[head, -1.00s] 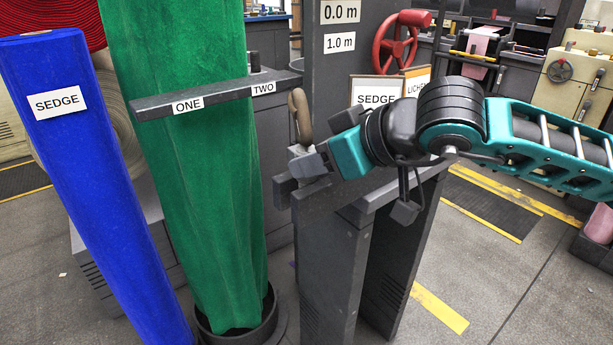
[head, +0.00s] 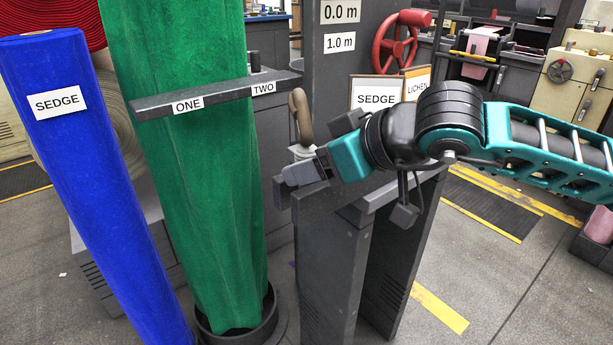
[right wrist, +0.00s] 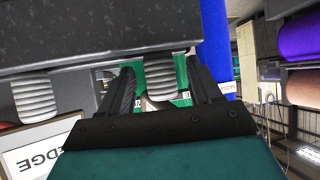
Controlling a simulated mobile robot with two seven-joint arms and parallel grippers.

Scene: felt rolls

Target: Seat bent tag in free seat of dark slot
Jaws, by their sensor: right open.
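My right gripper (head: 290,182) is in front of a dark grey post in the head view, its fingers pointing left. In the right wrist view its two fingers (right wrist: 160,72) are apart, with nothing clearly held between them. A framed SEDGE card (head: 376,92) and a LICHEN card (head: 416,80) stand behind my arm. The SEDGE card also shows at the lower left of the wrist view (right wrist: 38,152). A dark bar (head: 225,96) labelled ONE and TWO crosses the green roll. I cannot tell which tag is bent, or make out a free seat. My left gripper is out of view.
A brown hooked handle (head: 301,112) on a pale ribbed base rises just behind my right gripper. The green roll (head: 185,190) stands in a dark round base. A blue roll (head: 95,190) with a SEDGE label leans at left. Floor at the lower right is open.

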